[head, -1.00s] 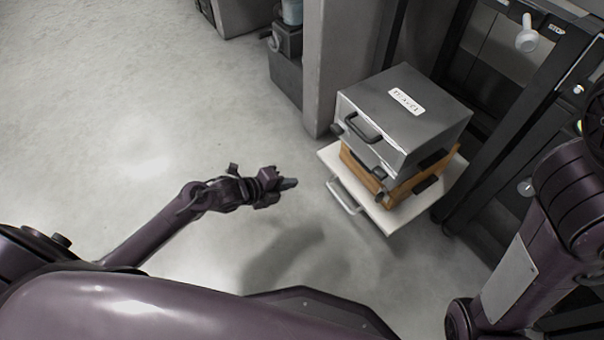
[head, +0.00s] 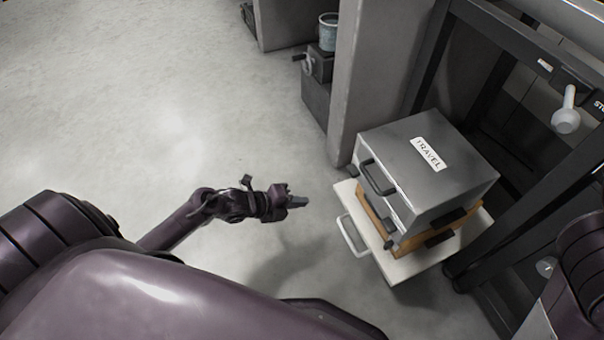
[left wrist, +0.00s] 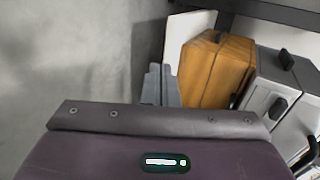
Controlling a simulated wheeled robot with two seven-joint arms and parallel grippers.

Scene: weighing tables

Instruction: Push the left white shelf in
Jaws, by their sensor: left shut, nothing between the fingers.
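The white shelf (head: 402,266) juts out to the left from the black rack, with a pale handle (head: 351,236) on its front edge. An orange-brown case (head: 378,209) lies on it, and a grey case labelled TRAVEL (head: 410,150) lies on top of that. My left gripper (head: 303,200) is shut and empty, a short gap to the left of the handle. In the left wrist view, the fingers (left wrist: 163,85) show before the white shelf (left wrist: 190,40), with the orange-brown case (left wrist: 215,70) beside them. My right gripper is out of view.
A black rack frame (head: 500,215) stands right of the shelf. A grey pillar (head: 375,75) rises behind it, with a dark device and a bucket (head: 328,32) farther back. The floor (head: 130,110) at left is clear.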

